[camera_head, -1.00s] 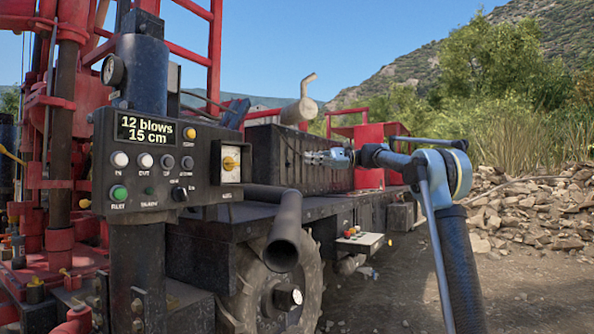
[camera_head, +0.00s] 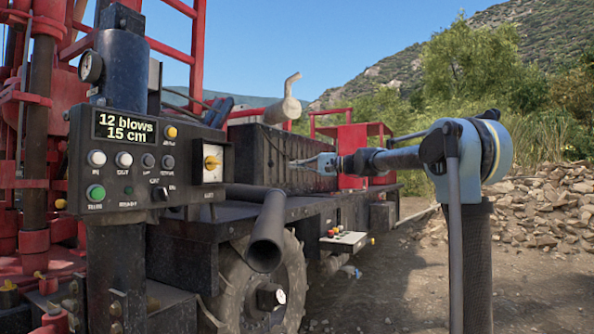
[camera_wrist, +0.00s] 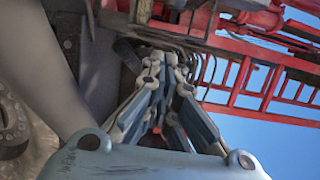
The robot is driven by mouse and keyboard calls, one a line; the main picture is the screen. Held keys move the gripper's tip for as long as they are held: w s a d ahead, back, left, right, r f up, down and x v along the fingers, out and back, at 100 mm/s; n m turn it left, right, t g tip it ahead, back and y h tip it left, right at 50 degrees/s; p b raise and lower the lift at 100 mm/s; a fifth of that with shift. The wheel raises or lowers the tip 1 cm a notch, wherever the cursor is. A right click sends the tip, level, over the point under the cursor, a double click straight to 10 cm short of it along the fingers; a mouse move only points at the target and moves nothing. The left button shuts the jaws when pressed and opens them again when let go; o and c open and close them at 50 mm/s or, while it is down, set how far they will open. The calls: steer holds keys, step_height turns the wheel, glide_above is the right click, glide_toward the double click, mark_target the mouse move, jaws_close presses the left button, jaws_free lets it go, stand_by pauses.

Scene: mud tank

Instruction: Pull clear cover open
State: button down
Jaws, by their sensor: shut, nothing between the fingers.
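The clear cover (camera_head: 214,162) is a small see-through box on the right end of the dark control panel. A yellow switch shows behind it. It looks closed, though at this size I cannot be sure. My gripper (camera_head: 293,163) is to the right of the cover in the head view, apart from it in the picture, pointing left. Its fingers are shut and empty. In the wrist view, my gripper (camera_wrist: 166,66) shows with its fingertips close together. I cannot make out the cover there.
The control panel (camera_head: 133,150) carries buttons and a display reading "12 blows 15 cm". A dark pipe (camera_head: 268,232) sticks out below and right of it. A ribbed black box (camera_head: 283,155) lies behind my gripper. Red framework (camera_wrist: 240,75) fills the wrist view's upper right.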

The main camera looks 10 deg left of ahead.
steer(key=s+a, duration=0.3)
steer(key=a, duration=0.3)
steer(key=shift+s+a, duration=0.15)
steer(key=shift+s, duration=0.1)
stand_by(0.5)
